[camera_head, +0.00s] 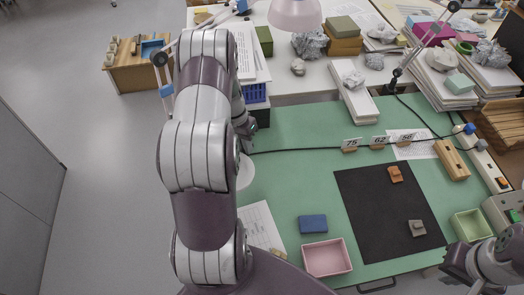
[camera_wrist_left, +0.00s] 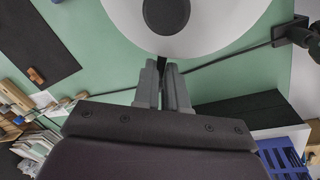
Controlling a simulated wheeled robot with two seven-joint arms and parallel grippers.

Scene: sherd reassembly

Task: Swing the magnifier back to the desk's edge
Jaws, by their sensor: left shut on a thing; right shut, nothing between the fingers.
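The magnifier's round white head (camera_head: 246,172) lies over the left side of the green mat, mostly hidden behind my left arm. It shows large at the top of the left wrist view (camera_wrist_left: 225,25), with a dark round disc in its middle. My left gripper (camera_head: 245,128) is partly hidden by my arm. In the left wrist view its fingers (camera_wrist_left: 162,68) are shut on a small dark tab at the magnifier's rim. A jointed arm (camera_head: 161,60) with blue parts shows left of my arm; its link to the head is hidden. My right gripper (camera_head: 458,268) is at the lower right, empty.
A black pad (camera_head: 375,220) with two sherds, a pink tray (camera_head: 327,259) and a blue block (camera_head: 313,224) occupy the green mat (camera_head: 290,180). A black cable (camera_head: 300,150) crosses it. A blue crate (camera_head: 254,92) stands behind my left gripper. Floor left of the desk is clear.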

